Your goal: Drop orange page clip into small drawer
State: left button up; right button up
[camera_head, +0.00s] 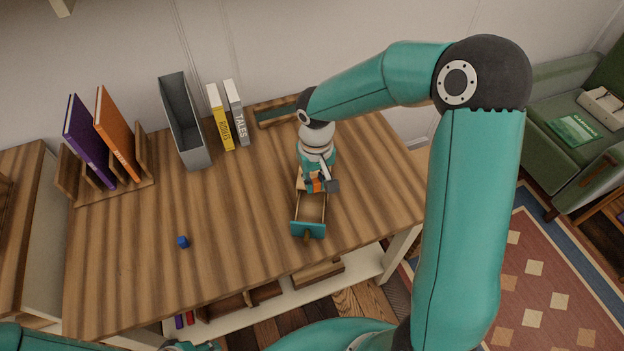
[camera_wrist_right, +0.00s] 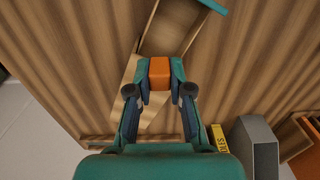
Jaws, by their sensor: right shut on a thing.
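The orange page clip (camera_wrist_right: 160,72) is pinched between the two fingertips of my right gripper (camera_wrist_right: 160,84) in the right wrist view. In the head view my right gripper (camera_head: 319,186) hangs over the small drawer (camera_head: 311,208), near its back end, and a bit of orange shows between the fingers. The drawer is pulled out, with a teal front and a wooden knob; its visible inside looks empty. It also shows beyond the clip in the right wrist view (camera_wrist_right: 173,28). Part of what looks like my left gripper (camera_head: 190,346) shows at the bottom edge; its fingers cannot be made out.
A small blue object (camera_head: 183,242) lies on the plank table (camera_head: 240,260). At the back stand a grey file holder (camera_head: 183,125), a yellow book (camera_head: 220,118) and a pale book (camera_head: 236,113). A wooden rack (camera_head: 140,185) holds purple and orange books. The table's front middle is clear.

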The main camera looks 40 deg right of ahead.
aim_at(315, 180)
jog(key=o, duration=0.8)
jog(key=shift+r, duration=0.15)
notch_tip(315, 180, up, 12)
jog(key=shift+f, duration=0.2)
dwell(0.4)
